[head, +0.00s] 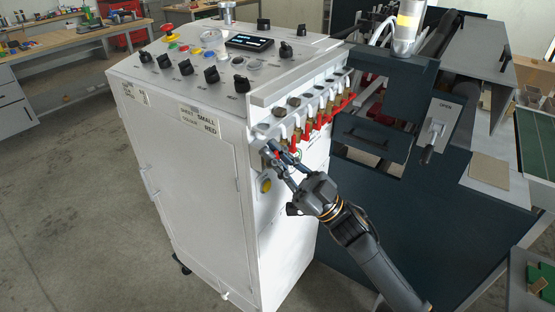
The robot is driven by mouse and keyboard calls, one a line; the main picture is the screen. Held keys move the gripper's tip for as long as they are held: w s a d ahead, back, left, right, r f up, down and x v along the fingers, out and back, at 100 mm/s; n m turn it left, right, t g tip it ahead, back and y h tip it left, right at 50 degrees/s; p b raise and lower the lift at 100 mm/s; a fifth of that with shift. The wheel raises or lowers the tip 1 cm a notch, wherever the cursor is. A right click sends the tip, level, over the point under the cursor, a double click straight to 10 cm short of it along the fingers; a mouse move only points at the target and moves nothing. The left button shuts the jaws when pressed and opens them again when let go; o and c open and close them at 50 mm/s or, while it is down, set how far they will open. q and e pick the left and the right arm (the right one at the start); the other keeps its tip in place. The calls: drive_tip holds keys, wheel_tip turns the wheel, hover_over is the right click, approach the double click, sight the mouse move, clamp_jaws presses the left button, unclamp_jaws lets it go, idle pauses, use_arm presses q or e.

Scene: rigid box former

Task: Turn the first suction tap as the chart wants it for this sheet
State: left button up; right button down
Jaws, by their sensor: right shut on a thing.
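A row of suction taps (322,112) with red levers and brass bodies runs along the right side of the white cabinet (185,185). My right gripper (272,152) is at the near end of this row, shut on the first suction tap; its fingers hide most of that tap, so its lever angle cannot be read. My left gripper is not in view.
The cabinet top carries black knobs, coloured buttons, a red emergency stop (168,29) and a small display (250,42). A yellow button (266,186) sits just below my right gripper. A dark machine (385,130) with a lever marked "OPEN" (436,128) stands close on the right.

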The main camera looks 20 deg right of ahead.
drive_tip(key=shift+s+a+f+n+g+h+b, duration=0.25)
drive_tip(key=shift+f+n+g+h+b, duration=0.3)
drive_tip(key=shift+n+g, duration=2.2)
drive_tip(key=shift+s+a+f+n+g+h+b, duration=0.15)
drive_tip(key=shift+n+g+h+b, duration=0.4)
drive_tip(key=shift+n+g, duration=2.15)
drive_tip(key=shift+s+a+f+n+g+h+b, duration=0.15)
drive_tip(key=shift+a+f+n+g+h+b, duration=0.6)
drive_tip(key=shift+n, duration=3.5)
drive_tip(key=shift+d+r+g+p, duration=0.2)
drive_tip(key=shift+d+g+p, duration=0.25)
drive_tip(key=shift+g, duration=0.05)
drive_tip(key=c, duration=1.4)
unclamp_jaws()
drive_tip(key=d, duration=0.4)
drive_tip(key=s+d, duration=0.1)
drive_tip(key=d, duration=0.7)
drive_tip(key=shift+s+r, duration=0.1)
drive_tip(key=shift+s, duration=0.15)
